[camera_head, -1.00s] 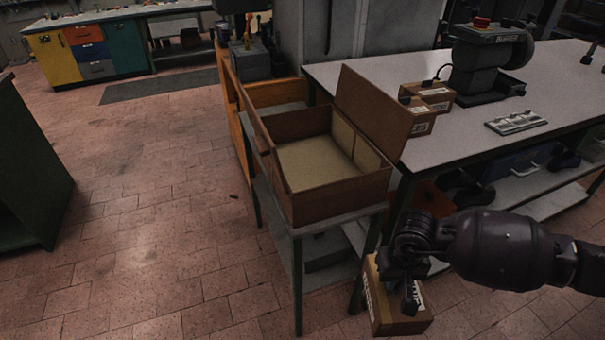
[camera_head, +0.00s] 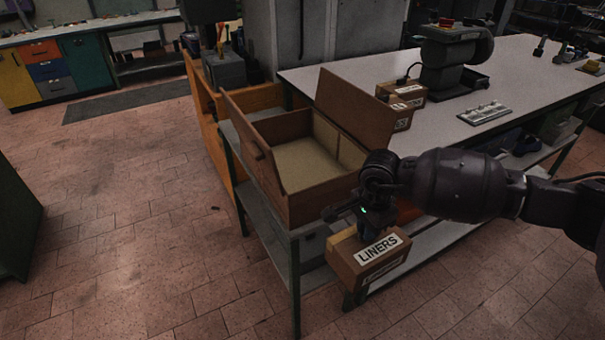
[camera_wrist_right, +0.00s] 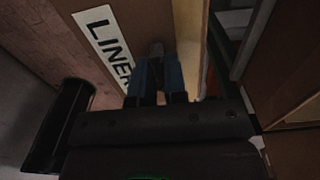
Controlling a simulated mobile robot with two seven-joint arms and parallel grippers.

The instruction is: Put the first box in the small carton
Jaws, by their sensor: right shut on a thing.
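A brown box labelled "LINERS" (camera_head: 368,258) hangs from my right gripper (camera_head: 352,226), which is shut on it. The box is in front of the near right side of the small stand, below the carton's rim. In the right wrist view the label and the box's brown face (camera_wrist_right: 150,22) fill the upper middle, with the gripper's fingers (camera_wrist_right: 158,75) against it. The open carton (camera_head: 290,205) sits on the stand with its flaps raised; its lined inside looks empty where visible. My right wrist covers its near right corner. My left gripper is not in view.
A long workbench (camera_head: 520,75) stands to the right, with small labelled boxes (camera_head: 402,92), a dark machine (camera_head: 452,60) and a metal plate (camera_head: 484,113). The stand's leg (camera_head: 295,275) is close to the held box. The floor at left is clear.

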